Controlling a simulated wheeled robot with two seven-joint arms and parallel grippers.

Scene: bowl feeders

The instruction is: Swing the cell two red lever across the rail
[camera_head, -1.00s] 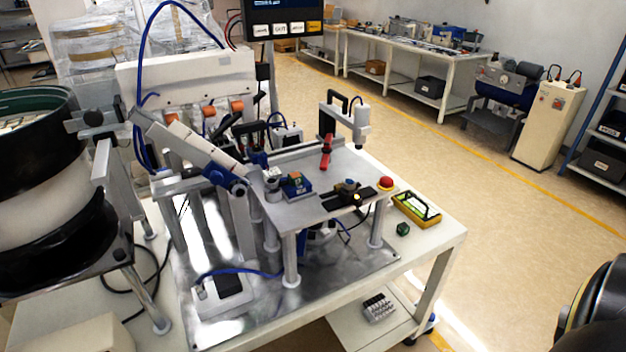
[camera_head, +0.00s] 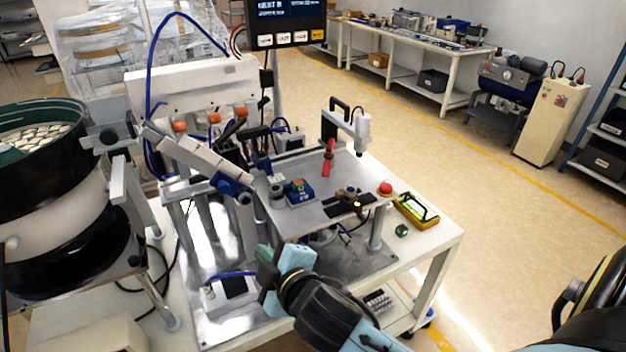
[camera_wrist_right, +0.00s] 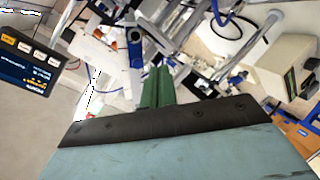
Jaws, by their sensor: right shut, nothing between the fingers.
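A red lever (camera_head: 329,157) stands on the raised metal plate (camera_head: 330,181) of the workstation, close to the grey post with the black handle. I cannot make out a separate rail there. My right gripper (camera_head: 264,266) has come in at the bottom middle, in front of the plate and well short of the lever. Its green fingers (camera_wrist_right: 157,87) show in the right wrist view, closed together and empty. My left gripper is not in view.
A blue block fixture (camera_head: 299,193), a red button (camera_head: 385,188) and a yellow-framed device (camera_head: 416,210) are around the plate. A sloping white track (camera_head: 194,155) and a bowl feeder (camera_head: 45,185) stand on the left.

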